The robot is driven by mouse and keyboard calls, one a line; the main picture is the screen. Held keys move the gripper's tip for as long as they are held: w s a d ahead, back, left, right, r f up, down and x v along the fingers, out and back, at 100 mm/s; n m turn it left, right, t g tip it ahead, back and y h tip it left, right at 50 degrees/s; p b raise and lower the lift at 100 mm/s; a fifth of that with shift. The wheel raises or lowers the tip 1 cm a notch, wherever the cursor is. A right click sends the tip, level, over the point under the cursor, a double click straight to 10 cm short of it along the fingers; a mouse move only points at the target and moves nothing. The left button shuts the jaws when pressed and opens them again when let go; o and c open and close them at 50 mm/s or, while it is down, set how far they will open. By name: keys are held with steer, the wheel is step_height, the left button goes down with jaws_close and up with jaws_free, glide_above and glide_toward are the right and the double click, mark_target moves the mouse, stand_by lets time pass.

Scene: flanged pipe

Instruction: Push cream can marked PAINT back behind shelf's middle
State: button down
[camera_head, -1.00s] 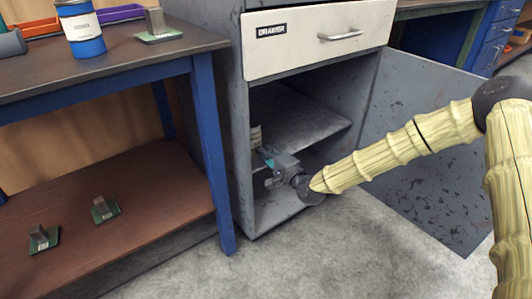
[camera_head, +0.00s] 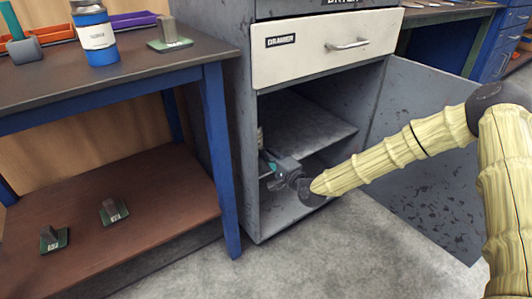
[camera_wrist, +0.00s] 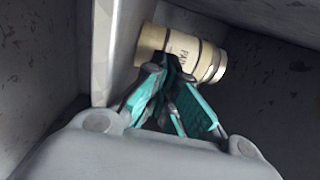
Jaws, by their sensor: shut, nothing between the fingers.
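The cream can (camera_wrist: 205,58) with dark bands and a label starting "PA" shows in the wrist view. One end of it is against the shelf board (camera_wrist: 129,45) inside the cabinet. In the head view only a sliver of the can (camera_head: 260,136) shows past the cabinet's left front edge. My gripper (camera_wrist: 172,66) is shut and empty, its teal-sided fingers at the can's near side. They appear to touch it, though the exact contact is hard to tell. In the head view my gripper (camera_head: 266,164) reaches into the cabinet, partly hidden by its left side.
A closed drawer (camera_head: 327,46) is above the opening. The workbench (camera_head: 140,75) stands left, with a blue can (camera_head: 94,38) on top. The shelf's right part (camera_head: 320,128) is clear.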

steer(key=shift+s+a+p+v, duration=0.5)
steer(key=shift+p+v, duration=2.2)
steer(key=shift+v, duration=3.4)
steer(key=b+x, duration=0.1)
steer(key=x, duration=0.3)
steer(key=d+b+x, duration=0.1)
steer(key=b+x, duration=0.1)
steer(key=x, duration=0.2)
steer(key=w+r+b+x, duration=0.1)
steer(key=x, duration=0.3)
steer(key=shift+w+d, duration=0.1)
steer(key=shift+w, duration=0.1)
steer(key=shift+w+a+r+b, duration=0.2)
steer(key=shift+w+a+b, duration=0.2)
steer(key=shift+w, duration=0.25)
